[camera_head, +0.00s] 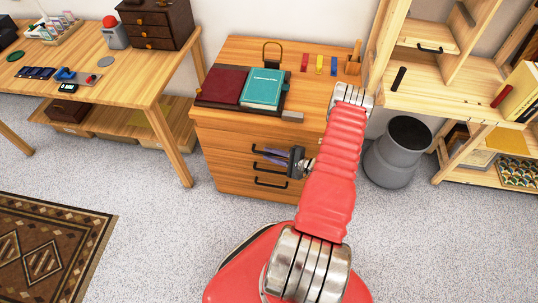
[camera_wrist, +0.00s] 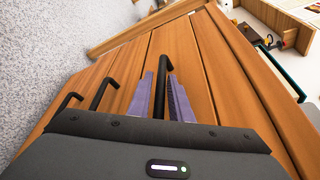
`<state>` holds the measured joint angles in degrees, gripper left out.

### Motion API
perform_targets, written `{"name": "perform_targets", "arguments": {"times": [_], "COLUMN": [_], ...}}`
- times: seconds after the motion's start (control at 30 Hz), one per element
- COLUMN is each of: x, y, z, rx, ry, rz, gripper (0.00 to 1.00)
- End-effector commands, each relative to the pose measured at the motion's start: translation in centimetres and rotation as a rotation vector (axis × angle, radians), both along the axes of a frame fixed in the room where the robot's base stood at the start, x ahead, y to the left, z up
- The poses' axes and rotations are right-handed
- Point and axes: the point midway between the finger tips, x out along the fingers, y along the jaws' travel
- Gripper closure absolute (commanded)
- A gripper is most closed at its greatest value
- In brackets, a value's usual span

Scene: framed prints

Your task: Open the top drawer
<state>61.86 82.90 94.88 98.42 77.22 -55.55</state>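The wooden drawer cabinet (camera_head: 225,150) stands against the wall, its drawer fronts looking shut and flush. It has three black bar handles. The top handle (camera_wrist: 161,75) lies between the two purple fingers of my gripper (camera_wrist: 161,100) in the wrist view. The fingers are apart, one on each side of the bar, with a narrow gap visible. The middle handle (camera_wrist: 100,94) and the lowest handle (camera_wrist: 68,102) show to the left there. In the head view my gripper (camera_head: 268,156) is at the cabinet front, partly covering the top handle.
On the cabinet lie a dark red book (camera_head: 222,86) and a teal book (camera_head: 263,88). A grey bin (camera_head: 392,160) stands to the right, near wooden shelving (camera_head: 425,97). A desk (camera_head: 125,75) stands left. Carpeted floor in front of the cabinet is clear.

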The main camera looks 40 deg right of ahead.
Motion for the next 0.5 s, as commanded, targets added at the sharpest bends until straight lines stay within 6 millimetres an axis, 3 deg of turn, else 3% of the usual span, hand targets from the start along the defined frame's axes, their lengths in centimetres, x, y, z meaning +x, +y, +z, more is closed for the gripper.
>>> {"name": "perform_targets", "arguments": {"times": [0.37,0.5], "x": [0.41,0.41], "y": [0.12,0.12], "z": [-0.08,-0.08], "rx": [-0.001,-0.001], "ry": [0.0,0.0], "rz": [0.0,0.0], "gripper": [0.82,0.92]}}
